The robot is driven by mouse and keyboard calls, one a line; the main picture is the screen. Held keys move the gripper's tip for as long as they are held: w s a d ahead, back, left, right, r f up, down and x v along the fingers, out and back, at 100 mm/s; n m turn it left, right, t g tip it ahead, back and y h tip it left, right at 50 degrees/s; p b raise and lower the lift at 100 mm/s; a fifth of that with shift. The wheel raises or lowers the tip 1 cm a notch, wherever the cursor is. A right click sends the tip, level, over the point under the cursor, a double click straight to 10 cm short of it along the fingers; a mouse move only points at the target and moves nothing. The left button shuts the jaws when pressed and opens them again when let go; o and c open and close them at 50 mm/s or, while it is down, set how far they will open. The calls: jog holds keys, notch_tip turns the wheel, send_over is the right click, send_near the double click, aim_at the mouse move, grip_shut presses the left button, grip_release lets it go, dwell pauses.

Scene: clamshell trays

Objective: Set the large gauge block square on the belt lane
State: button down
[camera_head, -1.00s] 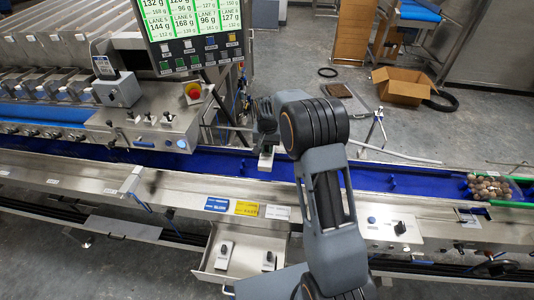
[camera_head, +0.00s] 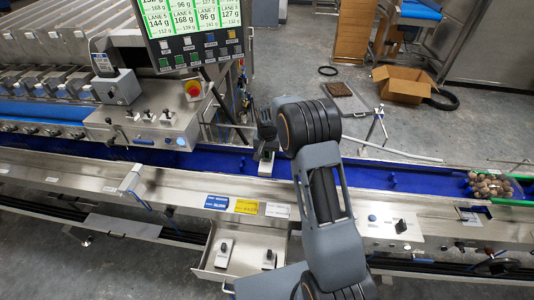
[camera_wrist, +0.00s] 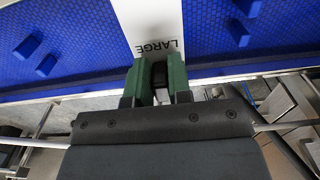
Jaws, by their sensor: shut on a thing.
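The large gauge block (camera_wrist: 152,28) is a pale block with "LARGE" printed on it, upside down in the wrist view. My gripper (camera_wrist: 158,78) has its green fingers shut on the block's black knob. In the head view the block (camera_head: 265,168) hangs under my gripper (camera_head: 267,140) at the near side of the blue belt lane (camera_head: 220,160). It looks roughly upright there, partly hidden by my wrist. I cannot tell whether its base touches the belt. The blue belt shows on both sides of the block in the wrist view.
A metal tray (camera_head: 208,266) at the front holds two smaller black-knobbed blocks (camera_head: 224,253). Blue, yellow and white cards (camera_head: 246,206) lie on the near ledge. A clear container of round brown produce (camera_head: 487,186) sits far right on the lane. A control box (camera_head: 160,125) stands left.

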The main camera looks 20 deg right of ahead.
jog(key=c, duration=1.1)
grip_release()
jog(key=shift+o, duration=0.2)
notch_tip(320, 180, up, 13)
jog(key=s+r+n+t, duration=0.2)
jog(key=s+r, duration=0.6)
jog(key=s, duration=0.6)
jog(key=s+f+n+t, duration=0.1)
jog(key=s+f+n, duration=0.1)
jog(key=s, duration=1.1)
jog(key=shift+s+a+f+n+t, duration=0.15)
jog(key=shift+s+f+n+t, duration=0.15)
jog(key=shift+s+n+t, duration=0.1)
